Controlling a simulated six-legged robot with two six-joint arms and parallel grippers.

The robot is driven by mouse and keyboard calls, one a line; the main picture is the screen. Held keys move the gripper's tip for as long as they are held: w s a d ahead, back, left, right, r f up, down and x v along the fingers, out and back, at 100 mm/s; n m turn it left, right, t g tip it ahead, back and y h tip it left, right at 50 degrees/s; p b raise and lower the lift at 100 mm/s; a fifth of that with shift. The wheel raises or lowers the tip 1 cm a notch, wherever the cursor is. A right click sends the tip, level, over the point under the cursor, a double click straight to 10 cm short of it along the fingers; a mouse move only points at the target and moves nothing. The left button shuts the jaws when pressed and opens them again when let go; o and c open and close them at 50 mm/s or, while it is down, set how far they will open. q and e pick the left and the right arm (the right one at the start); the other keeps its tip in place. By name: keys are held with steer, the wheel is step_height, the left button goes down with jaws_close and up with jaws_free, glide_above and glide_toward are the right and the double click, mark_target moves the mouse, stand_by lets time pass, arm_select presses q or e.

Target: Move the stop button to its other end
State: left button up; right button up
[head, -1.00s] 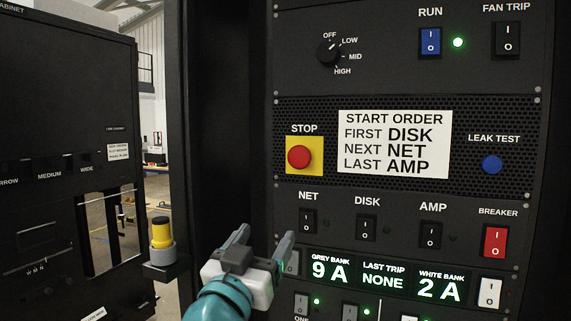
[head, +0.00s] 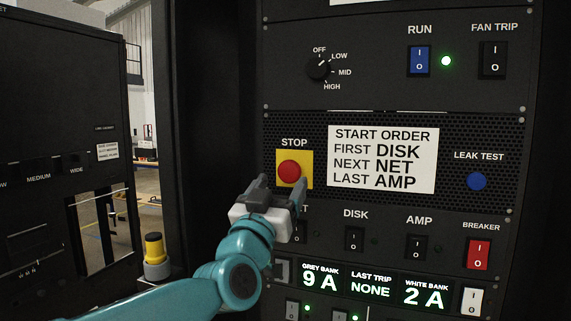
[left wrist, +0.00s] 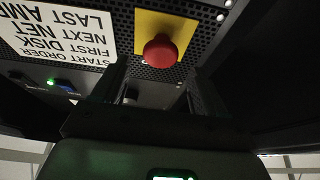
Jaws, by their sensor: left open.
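The stop button (head: 289,172) is a red round cap on a yellow square plate, under the label STOP on the black rack panel. It also shows in the left wrist view (left wrist: 159,51), standing out from its yellow plate (left wrist: 180,27). My left gripper (head: 281,186) is open just below and in front of the button. In the head view its fingertips overlap the lower part of the yellow plate. In the wrist view the fingers stand apart below the button, with nothing between them. Whether they touch the panel I cannot tell. My right gripper is not in view.
A START ORDER card (head: 383,158) is right of the button. The NET switch below is partly hidden by my gripper; the DISK (head: 354,239) and AMP (head: 417,247) switches are clear. A yellow-and-black knob (head: 154,247) stands lower left. A dial (head: 318,68) is above.

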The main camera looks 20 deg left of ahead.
mark_target(288, 172)
arm_select(q)
steer(key=p+x, duration=0.1)
steer(key=x, duration=0.2)
steer(key=shift+r, duration=0.25)
steer(key=shift+w+f, duration=0.1)
steer(key=shift+w, duration=0.2)
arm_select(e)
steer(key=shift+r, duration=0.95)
arm_select(q)
jaws_close()
steer(key=shift+s+f+b, duration=0.15)
steer(key=shift+s+b, duration=0.4)
steer(key=shift+b, duration=0.1)
steer(key=shift+s, duration=0.15)
steer(key=shift+c, duration=0.6)
jaws_free()
steer(key=shift+o, duration=0.6)
steer(key=shift+s, duration=0.15)
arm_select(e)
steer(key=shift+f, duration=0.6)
